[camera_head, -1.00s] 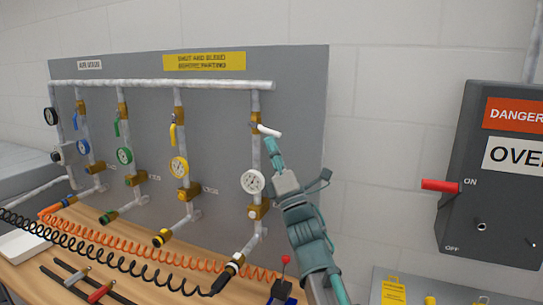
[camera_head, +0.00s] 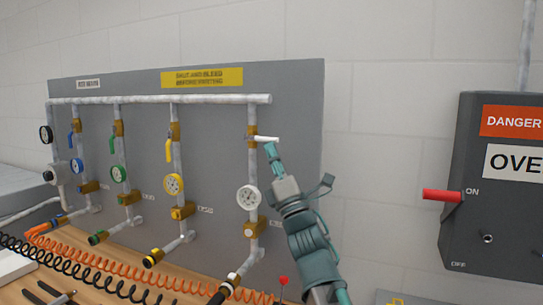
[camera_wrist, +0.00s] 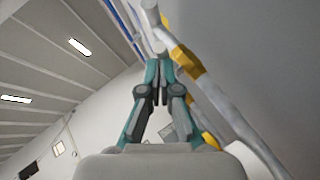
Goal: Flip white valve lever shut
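The white valve lever (camera_head: 266,139) sticks out to the right from its brass valve (camera_head: 252,137) on the rightmost pipe, about level and across the pipe. My gripper (camera_head: 270,149) is just below the lever's outer half, its teal fingertips at or touching its underside. In the wrist view the gripper (camera_wrist: 160,65) has its fingertips drawn together, and a pale rounded end, likely the lever (camera_wrist: 160,47), shows just beyond them. I see nothing clearly clamped between the fingers. The exact contact is too small to tell.
A white gauge (camera_head: 249,197) sits lower on the same pipe. Pipes with yellow (camera_head: 168,139), green (camera_head: 112,143) and blue (camera_head: 71,140) levers stand left. A dark switch box (camera_head: 500,180) with a red handle is at right. Coiled hoses (camera_head: 120,275) cross the bench.

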